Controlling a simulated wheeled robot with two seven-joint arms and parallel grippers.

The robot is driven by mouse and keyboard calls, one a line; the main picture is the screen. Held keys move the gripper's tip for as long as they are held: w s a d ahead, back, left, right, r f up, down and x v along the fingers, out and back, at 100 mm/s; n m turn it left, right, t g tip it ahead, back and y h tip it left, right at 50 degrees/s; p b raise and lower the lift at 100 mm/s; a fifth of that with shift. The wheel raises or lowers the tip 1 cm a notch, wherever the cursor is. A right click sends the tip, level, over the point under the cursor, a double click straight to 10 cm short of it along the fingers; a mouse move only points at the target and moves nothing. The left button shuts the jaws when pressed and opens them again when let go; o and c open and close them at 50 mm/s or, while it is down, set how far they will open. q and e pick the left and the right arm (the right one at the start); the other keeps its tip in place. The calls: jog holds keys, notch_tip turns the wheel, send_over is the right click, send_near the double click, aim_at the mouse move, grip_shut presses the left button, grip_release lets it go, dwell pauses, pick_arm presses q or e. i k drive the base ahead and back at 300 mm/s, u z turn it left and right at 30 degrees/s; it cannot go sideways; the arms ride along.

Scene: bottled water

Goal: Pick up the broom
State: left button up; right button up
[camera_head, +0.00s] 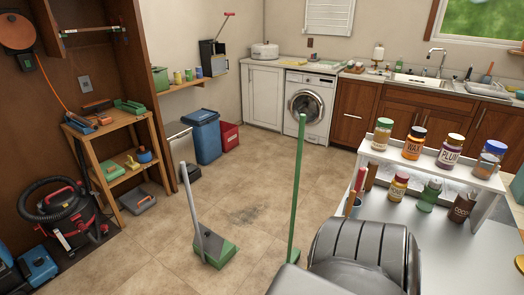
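A long green stick (298,185), which looks like the broom's handle, stands nearly upright on the right of the tiled floor. Neither of my grippers is in view.
A white shelf with jars (440,164) stands on a grey table (455,255) at right. A red-black vacuum (68,218), wooden shelf unit (98,175) and blue bin (204,137) line the left. The middle floor (250,180) is clear, with a dark stain.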

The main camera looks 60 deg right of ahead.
aim_at(293, 255)
jog(key=z, duration=0.2)
jog(key=i, duration=0.9)
jog(key=z, duration=1.1)
jog(key=i, duration=0.7)
jog(key=z, duration=0.55)
